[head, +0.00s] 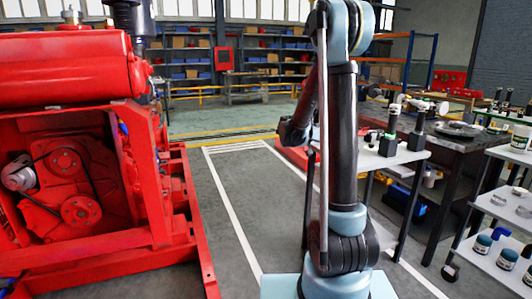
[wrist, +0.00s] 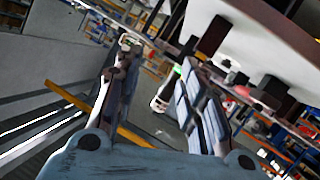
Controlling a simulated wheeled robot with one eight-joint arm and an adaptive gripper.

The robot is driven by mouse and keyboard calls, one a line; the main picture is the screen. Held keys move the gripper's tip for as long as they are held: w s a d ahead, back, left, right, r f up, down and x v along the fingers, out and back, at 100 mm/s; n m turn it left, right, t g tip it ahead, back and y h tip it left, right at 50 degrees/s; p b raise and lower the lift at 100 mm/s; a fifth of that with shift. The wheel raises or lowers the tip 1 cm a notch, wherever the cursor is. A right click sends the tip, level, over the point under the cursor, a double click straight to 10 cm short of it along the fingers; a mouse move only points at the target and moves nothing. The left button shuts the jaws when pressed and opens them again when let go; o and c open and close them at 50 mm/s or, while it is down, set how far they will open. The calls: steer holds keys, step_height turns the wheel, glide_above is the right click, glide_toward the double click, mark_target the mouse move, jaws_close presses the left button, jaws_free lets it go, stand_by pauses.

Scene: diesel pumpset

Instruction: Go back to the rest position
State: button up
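My gripper (wrist: 155,95) shows in the wrist view with its two fingers spread apart, one at the left and one at the right. No object is clamped between the fingers; the floor and blurred background show through the gap. A small white item (wrist: 161,102) appears in that gap, and I cannot tell what it is or how far off it is. In the head view my arm stands upright in the middle and its top is cut off by the frame. The gripper's fingers cannot be made out there.
A red diesel pumpset (head: 85,190) fills the left. Marked grey floor (head: 228,190) between pumpset and arm is clear. Shelving (head: 185,65) lines the back.

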steer(key=s+a+f+n+y, duration=0.15)
steer(key=s+n+y, duration=0.25)
steer(key=s, duration=0.6)
steer(key=s+a+f+n+y, duration=0.1)
steer(key=s+f+n+y, duration=0.25)
steer(key=s, duration=0.65)
steer(key=s+a+f+n+t+y, duration=0.1)
steer(key=s+a+f+n+y, duration=0.5)
steer(key=s+a+f, duration=0.3)
steer(key=shift+s+a+y, duration=0.55)
steer(key=shift+s+a, duration=0.7)
steer(key=shift+s, duration=1.15)
